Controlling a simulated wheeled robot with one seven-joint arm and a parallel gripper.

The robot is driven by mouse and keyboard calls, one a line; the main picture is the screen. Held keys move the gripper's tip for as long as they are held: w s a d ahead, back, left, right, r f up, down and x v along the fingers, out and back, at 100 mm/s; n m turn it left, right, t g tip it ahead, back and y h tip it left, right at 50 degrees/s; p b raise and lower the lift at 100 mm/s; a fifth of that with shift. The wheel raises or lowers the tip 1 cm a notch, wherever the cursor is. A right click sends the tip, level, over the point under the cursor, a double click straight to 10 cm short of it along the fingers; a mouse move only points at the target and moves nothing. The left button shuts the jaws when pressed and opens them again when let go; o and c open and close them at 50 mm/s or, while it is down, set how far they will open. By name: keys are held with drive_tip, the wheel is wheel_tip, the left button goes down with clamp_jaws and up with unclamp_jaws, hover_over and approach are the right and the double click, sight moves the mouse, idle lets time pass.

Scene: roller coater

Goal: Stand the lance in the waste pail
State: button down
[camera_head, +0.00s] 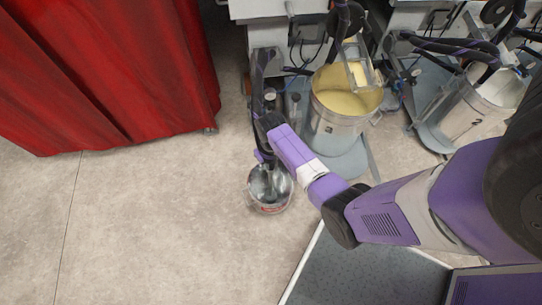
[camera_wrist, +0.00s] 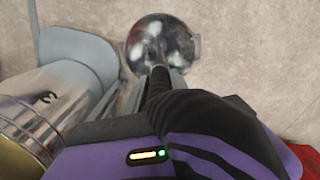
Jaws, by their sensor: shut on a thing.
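The waste pail (camera_head: 284,201) is a small round metal pail with a red label, standing on the floor left of the machines. In the wrist view its shiny inside (camera_wrist: 181,41) shows at the top. My gripper (camera_head: 265,156) is directly above the pail and shut on the lance. Little of the lance shows; a dark, narrow part (camera_wrist: 155,88) runs toward the pail in the wrist view. Its lower end appears over or inside the pail opening, but I cannot tell whether it touches the bottom. My wrist hides much of it.
A larger pail of yellow paint (camera_head: 336,121) stands on a grey base just right of the waste pail. Another pail (camera_head: 468,115) is farther right, with black hoses above. A red curtain (camera_head: 110,70) hangs at left. The floor in front is clear.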

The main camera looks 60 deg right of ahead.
drive_tip(key=shift+f+b, duration=0.75)
drive_tip(key=shift+f, duration=0.3)
drive_tip(key=c, duration=1)
unclamp_jaws()
wheel_tip(320, 180, up, 8)
drive_tip(key=shift+f+p, duration=0.1)
drive_tip(key=shift+p, duration=1.05)
